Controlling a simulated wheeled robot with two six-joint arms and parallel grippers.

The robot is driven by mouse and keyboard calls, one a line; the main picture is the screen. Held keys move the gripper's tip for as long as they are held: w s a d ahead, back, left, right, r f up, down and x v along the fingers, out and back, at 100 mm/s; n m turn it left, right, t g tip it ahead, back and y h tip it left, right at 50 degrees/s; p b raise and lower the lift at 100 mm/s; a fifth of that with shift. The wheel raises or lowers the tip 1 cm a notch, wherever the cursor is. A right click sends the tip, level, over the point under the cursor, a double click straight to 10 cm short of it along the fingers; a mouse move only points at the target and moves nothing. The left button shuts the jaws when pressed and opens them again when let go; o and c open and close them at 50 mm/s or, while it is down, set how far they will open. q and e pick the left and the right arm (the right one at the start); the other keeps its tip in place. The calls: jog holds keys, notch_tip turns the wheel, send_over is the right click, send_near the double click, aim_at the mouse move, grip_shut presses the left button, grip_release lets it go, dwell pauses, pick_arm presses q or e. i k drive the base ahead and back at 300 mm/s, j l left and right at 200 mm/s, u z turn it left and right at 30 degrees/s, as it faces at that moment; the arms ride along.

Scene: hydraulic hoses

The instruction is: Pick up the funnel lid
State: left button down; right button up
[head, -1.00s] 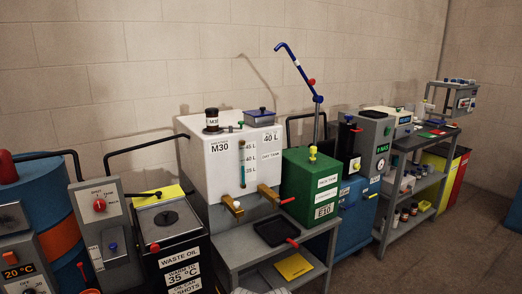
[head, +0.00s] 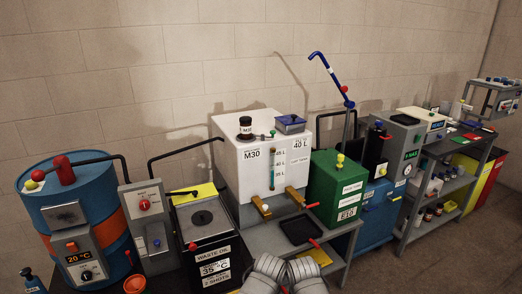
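The black waste oil container (head: 208,248) stands left of the middle in the head view. Grey parts of my two arms show at the bottom centre, in front of the bench. Neither gripper's fingertips can be seen, and nothing touches the container.
A blue and orange drum (head: 96,225) and a grey pump box (head: 146,225) stand to the left. The white M30 tank (head: 232,175), a black tray (head: 300,229) and a green E10 can (head: 325,190) stand on the bench to the right. Open floor lies at the right front.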

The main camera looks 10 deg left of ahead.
aim_at(202, 217)
jog(key=i+j, duration=0.5)
jog(key=i+j+z, duration=0.1)
jog(key=i+j, duration=0.35)
jog(key=j, duration=0.2)
